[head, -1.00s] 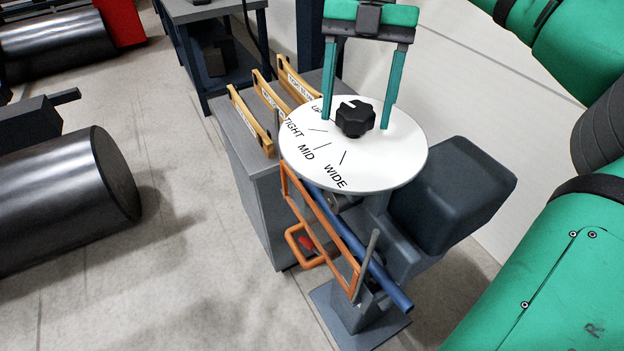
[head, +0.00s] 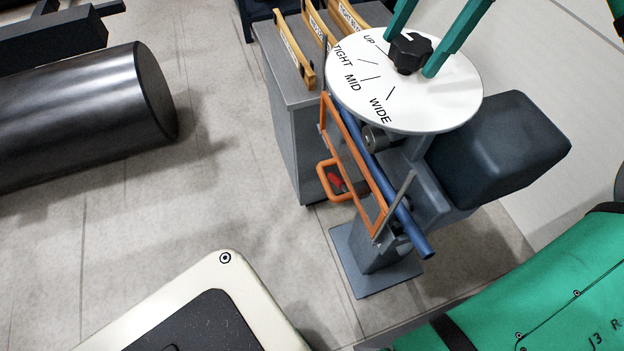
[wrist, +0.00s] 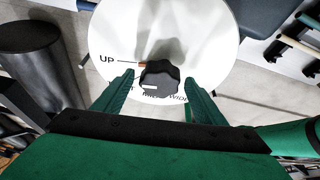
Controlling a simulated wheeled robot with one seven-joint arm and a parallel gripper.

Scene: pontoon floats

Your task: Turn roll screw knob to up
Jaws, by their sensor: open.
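The black lobed knob (head: 410,54) sits on the white round dial (head: 450,108), which is marked UP, TIGHT, MID and WIDE. My gripper (wrist: 159,77) is open, with one green finger on each side of the knob. Gaps show beside the knob; I cannot tell whether either finger touches it.
An orange frame (head: 327,125) and a blue bar (head: 420,235) are below the dial. A grey cabinet with yellow labelled bars (head: 290,50) stands to the left. A dark block (head: 510,150) is at the right. A large dark roller (head: 90,115) lies left, with clear floor between.

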